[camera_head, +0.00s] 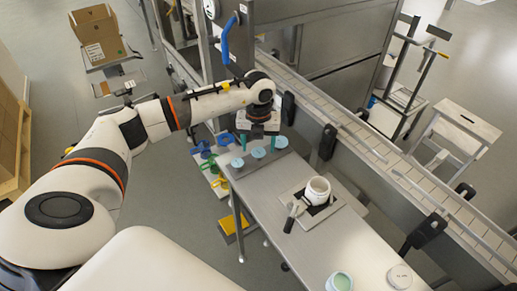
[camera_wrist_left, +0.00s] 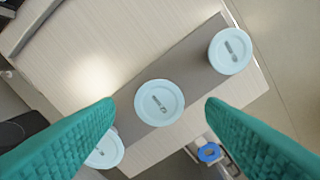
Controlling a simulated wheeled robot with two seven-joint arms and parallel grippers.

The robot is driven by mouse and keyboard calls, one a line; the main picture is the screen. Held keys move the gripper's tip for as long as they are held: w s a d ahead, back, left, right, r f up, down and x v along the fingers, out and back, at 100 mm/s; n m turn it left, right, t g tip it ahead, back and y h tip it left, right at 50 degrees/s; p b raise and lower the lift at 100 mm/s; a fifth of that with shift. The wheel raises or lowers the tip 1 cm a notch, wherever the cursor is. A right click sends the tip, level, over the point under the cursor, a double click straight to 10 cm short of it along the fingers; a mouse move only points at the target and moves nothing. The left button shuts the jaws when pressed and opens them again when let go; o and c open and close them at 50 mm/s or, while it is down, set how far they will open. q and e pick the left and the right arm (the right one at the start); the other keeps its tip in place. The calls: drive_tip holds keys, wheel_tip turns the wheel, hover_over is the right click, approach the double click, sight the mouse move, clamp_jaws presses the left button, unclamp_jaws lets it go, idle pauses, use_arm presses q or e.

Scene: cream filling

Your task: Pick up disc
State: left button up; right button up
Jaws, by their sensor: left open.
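Three light blue discs lie in a row on a grey strip at the far end of the steel table. In the head view they are the left disc (camera_head: 237,163), the middle disc (camera_head: 258,153) and the right disc (camera_head: 281,142). My left gripper (camera_head: 257,139) is above this row, open and empty. In the left wrist view the middle disc (camera_wrist_left: 159,102) lies between and beyond the teal fingers (camera_wrist_left: 158,110). Another disc (camera_wrist_left: 230,51) is at upper right, and a third (camera_wrist_left: 106,150) is partly hidden by the left finger. My right gripper is not in view.
A white jar (camera_head: 317,190) stands on a square plate on the table (camera_head: 318,246), with a dark-handled tool (camera_head: 292,215) beside it. A mint-filled container (camera_head: 340,282) and a white lid (camera_head: 399,276) are at the near end. A conveyor (camera_head: 400,165) runs along the right.

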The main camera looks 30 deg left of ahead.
use_arm(q)
drive_tip(key=shift+f, duration=0.5)
drive_tip(key=shift+f, duration=0.25)
idle(0.3)
drive_tip(key=c, duration=1.1)
